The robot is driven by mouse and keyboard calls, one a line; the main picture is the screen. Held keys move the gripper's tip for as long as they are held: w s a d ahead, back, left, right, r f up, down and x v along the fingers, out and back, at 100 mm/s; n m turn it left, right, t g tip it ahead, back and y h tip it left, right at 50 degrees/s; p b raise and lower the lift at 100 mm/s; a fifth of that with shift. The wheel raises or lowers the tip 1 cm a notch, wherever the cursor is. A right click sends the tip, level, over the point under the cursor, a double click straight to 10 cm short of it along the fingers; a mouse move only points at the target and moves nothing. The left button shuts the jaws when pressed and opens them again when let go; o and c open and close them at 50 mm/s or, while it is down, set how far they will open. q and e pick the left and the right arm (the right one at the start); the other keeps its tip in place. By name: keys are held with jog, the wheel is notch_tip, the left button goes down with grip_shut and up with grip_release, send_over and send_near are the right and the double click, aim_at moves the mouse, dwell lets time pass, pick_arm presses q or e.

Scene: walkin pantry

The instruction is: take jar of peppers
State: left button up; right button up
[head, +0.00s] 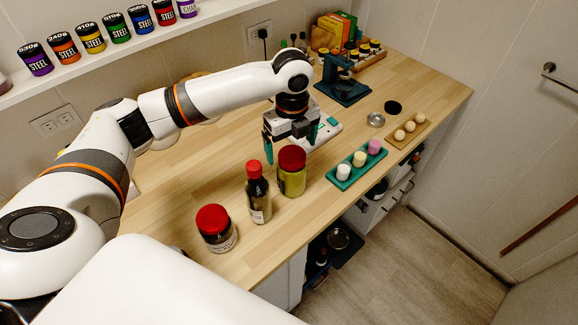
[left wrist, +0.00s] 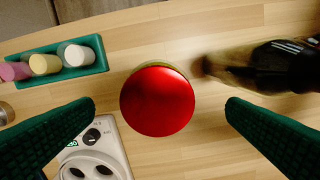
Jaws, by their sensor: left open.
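A glass jar with a red lid and yellow-green contents (head: 292,178) stands upright on the wooden counter, and I take it for the jar of peppers. Its round red lid (left wrist: 157,100) shows from above in the left wrist view, centred between my two fingers. My left gripper (head: 290,143) is open and points down, close behind and above this jar in the head view. Its green fingers (left wrist: 161,104) are apart, with gaps on both sides of the lid. No contact shows. My right gripper is not in view.
A dark bottle with a red cap (head: 257,195) stands close left of the jar. Another red-lidded jar (head: 216,232) is nearer me. A green tray with small cups (head: 347,176) lies to the right. A white device (left wrist: 95,155) lies behind. The counter's front edge is close.

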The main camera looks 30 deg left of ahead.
aim_at(290, 154)
pick_arm(q)
notch_tip(290, 154, down, 2)
jog(key=shift+d+f, duration=0.15)
jog(key=shift+f, duration=0.05)
jog(key=shift+w+a+f+p, duration=0.1)
jog(key=shift+a+f+p, duration=0.1)
jog(key=shift+f+p, duration=0.3)
jog(key=shift+a+f+p, duration=0.15)
jog(key=shift+f+p, duration=0.15)
jog(key=shift+f, duration=0.4)
jog(key=shift+d+f+p, duration=0.25)
jog(key=shift+f+p, duration=0.2)
jog(key=shift+f, duration=1.45)
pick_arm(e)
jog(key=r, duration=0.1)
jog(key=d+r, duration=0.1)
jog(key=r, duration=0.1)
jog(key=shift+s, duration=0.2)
pick_arm(q)
jog(key=shift+w+r, duration=0.1)
jog(key=c, duration=1.6)
jog(key=shift+r, duration=0.15)
